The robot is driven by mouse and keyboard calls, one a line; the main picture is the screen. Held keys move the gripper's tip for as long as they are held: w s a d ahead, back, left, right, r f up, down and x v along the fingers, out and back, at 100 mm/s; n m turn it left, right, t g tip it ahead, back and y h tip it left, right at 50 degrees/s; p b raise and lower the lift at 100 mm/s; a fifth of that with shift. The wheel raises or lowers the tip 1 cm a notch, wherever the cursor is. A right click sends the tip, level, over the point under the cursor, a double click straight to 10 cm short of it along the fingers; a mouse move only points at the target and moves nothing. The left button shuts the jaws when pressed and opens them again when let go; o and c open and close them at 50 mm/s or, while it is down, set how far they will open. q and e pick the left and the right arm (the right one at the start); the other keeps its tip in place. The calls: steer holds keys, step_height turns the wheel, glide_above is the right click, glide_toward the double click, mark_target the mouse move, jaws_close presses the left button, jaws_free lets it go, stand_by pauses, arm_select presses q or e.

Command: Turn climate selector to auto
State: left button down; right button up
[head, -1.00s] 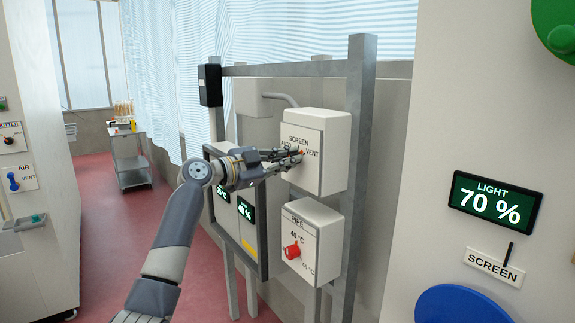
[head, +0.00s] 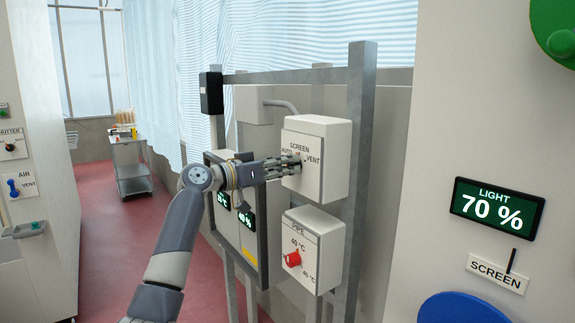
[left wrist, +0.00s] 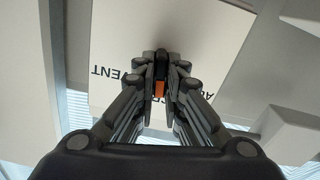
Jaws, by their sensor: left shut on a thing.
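The climate selector box (head: 330,175) is a pale box on a grey metal frame, marked SCREEN, with AUTO at the left and VENT at the right of its front. My left gripper (head: 297,164) reaches it from the left, its fingers at the box front between the two labels. My right gripper is not in view.
Below is the PIPE box (head: 328,262) with a red knob (head: 292,259). A dark-framed display panel (head: 262,275) stands behind my left wrist. A wall at the right carries a LIGHT 70 % display (head: 495,207). A trolley (head: 131,170) stands far back on the open red floor.

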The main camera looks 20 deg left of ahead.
arm_select(q)
steer(key=shift+a+f+n+p, duration=0.1)
steer(key=shift+n+p, duration=1.55)
steer(key=shift+n, duration=3.25)
steer(key=c, duration=1.7)
jaws_free()
steer(key=shift+w, duration=0.1)
steer(key=shift+a, duration=0.1)
steer(key=v, duration=1.2)
